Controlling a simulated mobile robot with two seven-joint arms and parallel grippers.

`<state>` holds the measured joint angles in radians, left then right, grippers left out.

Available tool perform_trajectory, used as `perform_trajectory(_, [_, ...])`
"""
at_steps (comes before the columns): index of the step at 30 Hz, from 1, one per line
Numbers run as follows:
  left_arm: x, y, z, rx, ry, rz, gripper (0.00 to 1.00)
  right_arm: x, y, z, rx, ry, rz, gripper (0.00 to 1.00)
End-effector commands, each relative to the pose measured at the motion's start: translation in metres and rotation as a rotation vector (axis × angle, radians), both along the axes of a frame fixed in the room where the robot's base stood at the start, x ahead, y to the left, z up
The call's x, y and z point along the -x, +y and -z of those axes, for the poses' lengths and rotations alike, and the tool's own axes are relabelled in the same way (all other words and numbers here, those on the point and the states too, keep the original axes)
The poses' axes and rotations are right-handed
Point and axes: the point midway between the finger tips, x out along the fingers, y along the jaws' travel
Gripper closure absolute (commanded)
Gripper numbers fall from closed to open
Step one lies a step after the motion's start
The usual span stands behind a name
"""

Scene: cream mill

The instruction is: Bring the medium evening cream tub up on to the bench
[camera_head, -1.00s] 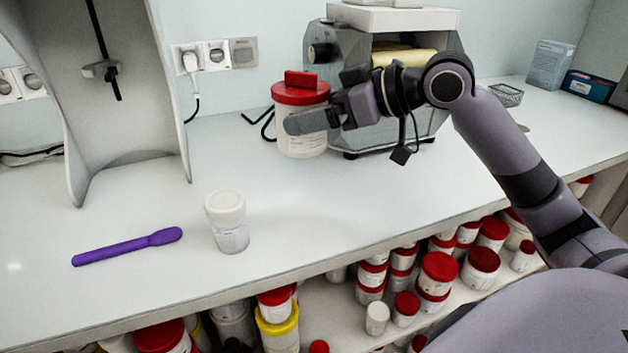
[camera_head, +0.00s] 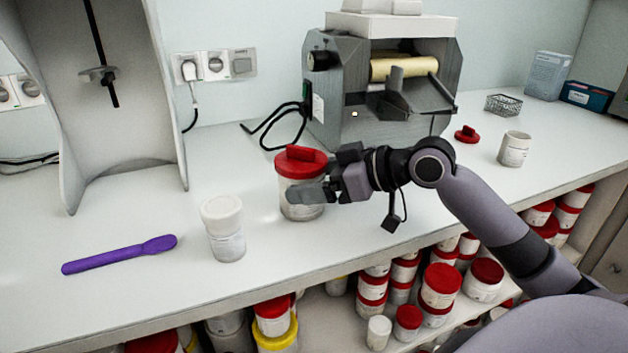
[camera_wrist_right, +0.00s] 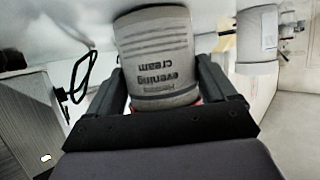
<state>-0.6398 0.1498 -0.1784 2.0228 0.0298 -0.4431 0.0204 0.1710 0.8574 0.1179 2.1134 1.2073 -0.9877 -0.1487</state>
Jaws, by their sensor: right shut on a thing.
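The evening cream tub (camera_head: 300,204) is a white tub with a red lid, upright over the bench (camera_head: 330,242) in front of the mill. My right gripper (camera_head: 318,191) is shut on it from the right side. In the right wrist view the tub (camera_wrist_right: 158,55) sits between the two fingers (camera_wrist_right: 165,88), and its label reads "evening cream". The tub's base looks at or very near the bench top; I cannot tell whether it touches. My left gripper is not in view.
A white-lidded tub (camera_head: 223,230) stands close left of the held tub, with a purple spatula (camera_head: 120,254) further left. The grey mill (camera_head: 335,95) stands behind. A red lid (camera_head: 467,134) and an open white tub (camera_head: 514,149) are at right. Several red-lidded tubs fill the shelf below.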

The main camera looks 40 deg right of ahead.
Motion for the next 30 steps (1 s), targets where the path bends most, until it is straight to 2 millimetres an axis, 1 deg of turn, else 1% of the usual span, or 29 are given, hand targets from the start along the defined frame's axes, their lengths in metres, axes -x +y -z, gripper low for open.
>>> perform_trajectory(1, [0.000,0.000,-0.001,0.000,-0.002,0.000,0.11,0.000,0.000,-0.002,0.000,-0.005,0.000,0.61])
perform_trajectory(5, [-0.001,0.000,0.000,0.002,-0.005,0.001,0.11,0.000,0.000,0.002,-0.001,-0.003,0.000,0.61])
perform_trajectory(6, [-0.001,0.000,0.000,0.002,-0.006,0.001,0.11,0.000,0.000,0.004,0.001,0.002,-0.001,0.12])
perform_trajectory(7, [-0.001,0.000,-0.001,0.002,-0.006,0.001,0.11,0.000,0.000,0.003,0.000,0.001,-0.001,0.02])
perform_trajectory(8, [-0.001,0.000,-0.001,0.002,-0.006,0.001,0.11,0.000,0.000,0.003,0.000,0.001,-0.001,0.00])
perform_trajectory(14, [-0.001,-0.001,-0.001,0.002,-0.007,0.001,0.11,0.000,0.000,0.003,0.000,0.001,-0.001,0.00])
perform_trajectory(17, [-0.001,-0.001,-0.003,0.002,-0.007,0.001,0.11,0.000,0.000,-0.002,0.001,0.000,0.000,0.00])
perform_trajectory(19, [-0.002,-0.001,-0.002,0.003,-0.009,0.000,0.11,0.003,-0.002,-0.001,0.001,0.001,0.000,0.00])
perform_trajectory(23, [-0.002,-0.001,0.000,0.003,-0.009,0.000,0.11,0.014,-0.010,-0.005,0.002,0.002,0.002,0.00])
perform_trajectory(30, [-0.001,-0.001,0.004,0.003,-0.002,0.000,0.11,0.039,-0.024,-0.017,0.001,0.002,0.001,0.00])
